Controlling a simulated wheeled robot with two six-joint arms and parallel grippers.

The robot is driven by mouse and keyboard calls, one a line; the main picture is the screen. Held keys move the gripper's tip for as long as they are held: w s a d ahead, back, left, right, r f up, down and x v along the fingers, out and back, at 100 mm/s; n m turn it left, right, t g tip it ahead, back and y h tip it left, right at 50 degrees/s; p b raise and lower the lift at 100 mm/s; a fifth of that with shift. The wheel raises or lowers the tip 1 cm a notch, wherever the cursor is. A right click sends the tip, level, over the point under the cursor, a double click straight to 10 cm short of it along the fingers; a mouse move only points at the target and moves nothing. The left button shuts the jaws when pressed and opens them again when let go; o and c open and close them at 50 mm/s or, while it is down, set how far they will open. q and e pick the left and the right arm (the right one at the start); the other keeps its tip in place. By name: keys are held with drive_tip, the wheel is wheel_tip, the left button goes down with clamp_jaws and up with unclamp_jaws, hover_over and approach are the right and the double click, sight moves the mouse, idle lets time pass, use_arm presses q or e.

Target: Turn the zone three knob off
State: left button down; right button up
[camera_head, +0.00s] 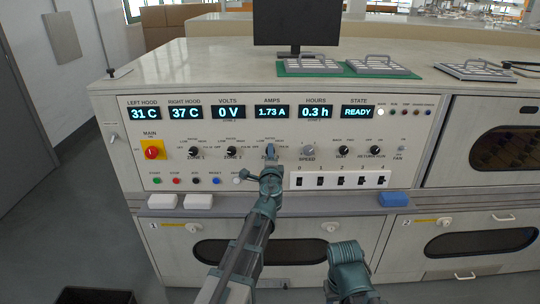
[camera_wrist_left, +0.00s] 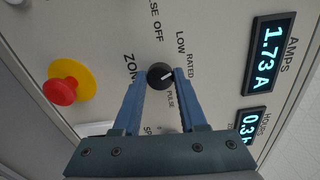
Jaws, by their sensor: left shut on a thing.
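The zone three knob (camera_wrist_left: 160,76) is a round black knob with a white pointer line on the grey panel, seen in the left wrist view. Its pointer faces roughly toward the RATED label, with OFF and LOW printed nearby. My left gripper (camera_wrist_left: 161,79) is shut on the knob, one blue finger on each side of it. In the head view my left gripper (camera_head: 270,152) reaches up to the panel and hides most of this knob. My right gripper is not in view; only part of my right arm shows at the bottom of the head view.
The zone two knob (camera_head: 231,151) is on the left and the speed knob (camera_head: 308,151) close on the right. A red main switch (camera_head: 153,150) is farther left. White-plated rocker switches (camera_head: 341,180) sit below right. The state display (camera_head: 357,113) reads READY.

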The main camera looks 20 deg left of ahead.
use_arm(q)
drive_tip(key=n, duration=1.1)
drive_tip(key=shift+s+f, duration=0.1)
drive_tip(key=shift+n, duration=0.3)
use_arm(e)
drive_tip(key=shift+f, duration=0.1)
use_arm(q)
drive_tip(key=shift+c, duration=2.2)
unclamp_jaws()
